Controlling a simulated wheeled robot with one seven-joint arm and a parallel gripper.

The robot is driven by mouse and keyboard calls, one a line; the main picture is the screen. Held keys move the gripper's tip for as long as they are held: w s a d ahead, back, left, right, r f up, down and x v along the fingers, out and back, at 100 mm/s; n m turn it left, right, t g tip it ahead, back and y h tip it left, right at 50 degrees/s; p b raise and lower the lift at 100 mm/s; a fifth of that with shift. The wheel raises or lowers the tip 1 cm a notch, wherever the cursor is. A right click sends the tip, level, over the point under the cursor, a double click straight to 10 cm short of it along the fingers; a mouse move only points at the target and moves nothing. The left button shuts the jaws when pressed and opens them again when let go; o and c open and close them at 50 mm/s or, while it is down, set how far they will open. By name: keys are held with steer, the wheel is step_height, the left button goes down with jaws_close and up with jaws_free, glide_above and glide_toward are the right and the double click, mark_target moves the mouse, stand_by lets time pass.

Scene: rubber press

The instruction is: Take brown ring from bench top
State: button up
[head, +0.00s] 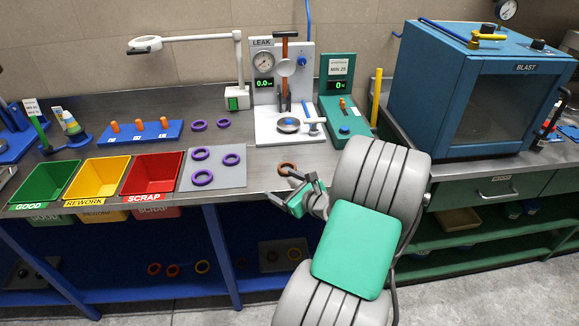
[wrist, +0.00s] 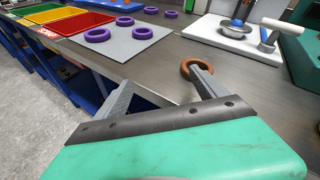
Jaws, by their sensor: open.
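A brown ring (head: 287,168) lies on the bare metal bench top (head: 262,183) near its front edge, right of the grey mat. My gripper (head: 294,192) is open just in front of it. In the wrist view the brown ring (wrist: 196,68) is at the tip of the right finger, which hides part of it. I cannot tell whether they touch. The left finger of my gripper (wrist: 160,88) is out over the bench's front edge, with nothing between the fingers.
Several purple rings (head: 202,178) lie on and behind the grey mat (head: 232,178). Green, yellow and red bins (head: 153,174) stand at left. A blue blast cabinet (head: 480,85) stands at right.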

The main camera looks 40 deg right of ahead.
mark_target(284, 165)
steer(key=s+d+m+t+h, duration=0.1)
steer(key=s+d+m+h, duration=0.15)
steer(key=d+m, duration=0.25)
steer(key=p+x, duration=0.1)
steer(key=x, duration=0.6)
steer(key=shift+w+d+r, duration=0.15)
steer(key=shift+d, duration=0.1)
steer(key=c, duration=1.4)
